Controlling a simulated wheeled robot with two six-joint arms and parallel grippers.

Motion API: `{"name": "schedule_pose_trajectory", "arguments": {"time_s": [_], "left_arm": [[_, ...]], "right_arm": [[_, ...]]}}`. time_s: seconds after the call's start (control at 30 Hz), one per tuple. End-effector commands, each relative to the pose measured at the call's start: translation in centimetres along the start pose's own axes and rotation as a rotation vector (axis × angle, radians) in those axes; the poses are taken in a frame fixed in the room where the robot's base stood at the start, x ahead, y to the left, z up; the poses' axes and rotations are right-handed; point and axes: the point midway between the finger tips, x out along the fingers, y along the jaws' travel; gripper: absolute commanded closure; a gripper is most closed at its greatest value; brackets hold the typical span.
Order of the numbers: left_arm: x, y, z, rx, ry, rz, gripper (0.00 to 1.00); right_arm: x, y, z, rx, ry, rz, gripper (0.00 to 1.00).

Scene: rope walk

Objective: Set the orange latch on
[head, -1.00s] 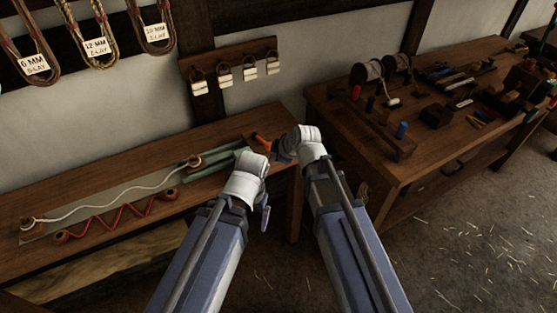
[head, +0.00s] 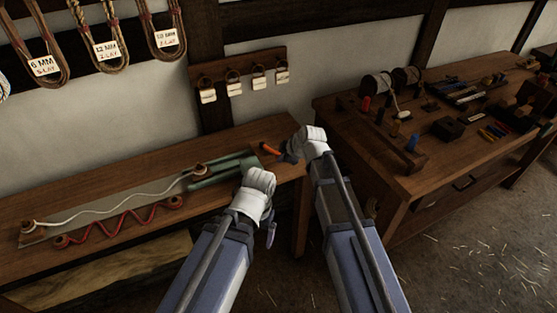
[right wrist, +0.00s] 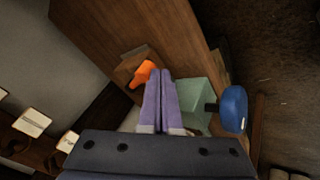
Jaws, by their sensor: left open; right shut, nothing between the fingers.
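The orange latch (head: 270,149) is at the right end of the long bench, by the wall side. In the right wrist view the orange latch (right wrist: 143,73) stands on a small brown base, tilted. My right gripper (head: 286,156) is beside it in the head view, to its right. In the right wrist view the purple fingers (right wrist: 160,75) are shut together and empty, close alongside the latch; I cannot tell if they touch it. My left gripper (head: 246,178) is over the bench front, left of the latch; its fingers are mostly hidden behind its white wrist.
A green block (right wrist: 194,101) and a blue knob (right wrist: 235,108) on a dark stem are near the right fingers. A board (head: 110,215) with white and red cords fills the bench's left. A second table (head: 400,165) with spools and tools stands right.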

Motion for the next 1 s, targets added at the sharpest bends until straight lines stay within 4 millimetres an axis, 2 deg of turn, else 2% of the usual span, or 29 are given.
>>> {"name": "schedule_pose_trajectory", "arguments": {"time_s": [0.03,0.13,0.57,1.0], "left_arm": [[0.0,0.0,0.0,0.0,0.0,0.0,0.06],[0.0,0.0,0.0,0.0,0.0,0.0,0.06],[0.0,0.0,0.0,0.0,0.0,0.0,0.06],[0.0,0.0,0.0,0.0,0.0,0.0,0.06]], "right_arm": [[0.1,0.8,0.5,0.002,-0.001,0.001,1.0],[0.2,1.4,1.1,0.001,0.0,0.0,1.0],[0.1,1.3,0.9,0.0,0.0,0.005,1.0],[0.3,0.3,-0.4,0.0,0.005,0.004,1.0]]}}
